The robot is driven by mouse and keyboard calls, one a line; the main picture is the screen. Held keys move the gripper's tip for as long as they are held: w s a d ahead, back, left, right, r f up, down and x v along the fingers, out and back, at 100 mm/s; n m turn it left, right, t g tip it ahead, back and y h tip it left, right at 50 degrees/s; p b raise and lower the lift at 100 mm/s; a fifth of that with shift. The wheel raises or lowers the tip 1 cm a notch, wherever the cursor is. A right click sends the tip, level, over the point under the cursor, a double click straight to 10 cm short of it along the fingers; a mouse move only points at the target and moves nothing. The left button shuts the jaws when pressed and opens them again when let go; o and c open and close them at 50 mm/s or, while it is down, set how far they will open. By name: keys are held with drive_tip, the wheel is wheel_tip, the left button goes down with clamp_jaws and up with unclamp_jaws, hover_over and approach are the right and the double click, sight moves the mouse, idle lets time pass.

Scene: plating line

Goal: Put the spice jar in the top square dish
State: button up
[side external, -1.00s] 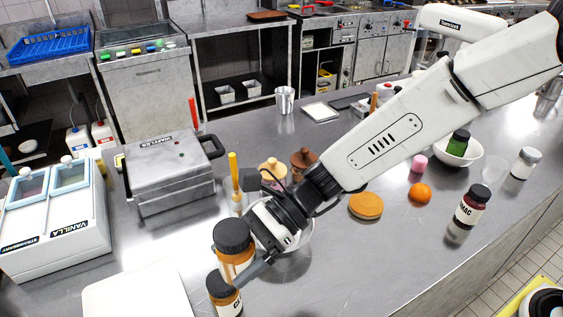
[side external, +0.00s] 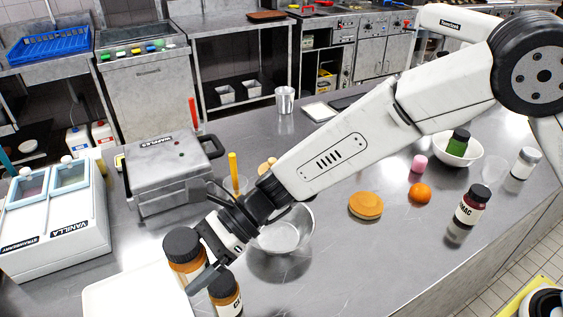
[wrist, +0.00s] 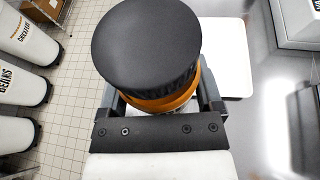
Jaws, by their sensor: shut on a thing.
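The spice jar (side external: 185,262), an amber jar with a black lid, is held upright between the fingers of my gripper (side external: 199,266). In the wrist view the jar's black lid (wrist: 147,42) covers the space between the fingers and hides most of its body. A flat white square piece (side external: 120,292) lies at the front left, beside and partly behind the jar; it also shows in the wrist view (wrist: 237,62). A smaller white square dish (side external: 318,111) lies far back on the counter. I cannot tell which is the top square dish.
A second black-lidded jar (side external: 226,298) stands close to the right of my gripper. A glass bowl (side external: 282,238) is behind my wrist. The waffle maker (side external: 168,170) and the vanilla and strawberry dispenser (side external: 55,225) stand at the left.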

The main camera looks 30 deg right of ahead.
drive_tip(key=w+a+f, duration=0.5)
drive_tip(key=w+f, duration=0.1)
drive_tip(key=f, duration=0.1)
drive_tip(key=shift+a, duration=0.35)
drive_tip(key=shift+a, duration=0.1)
drive_tip(key=shift+w+a+f, duration=0.1)
drive_tip(key=shift+w+f, duration=0.05)
drive_tip(key=shift+f, duration=1.6)
drive_tip(key=shift+f, duration=0.6)
drive_tip(key=o, duration=1.3)
drive_tip(key=shift+c, duration=0.2)
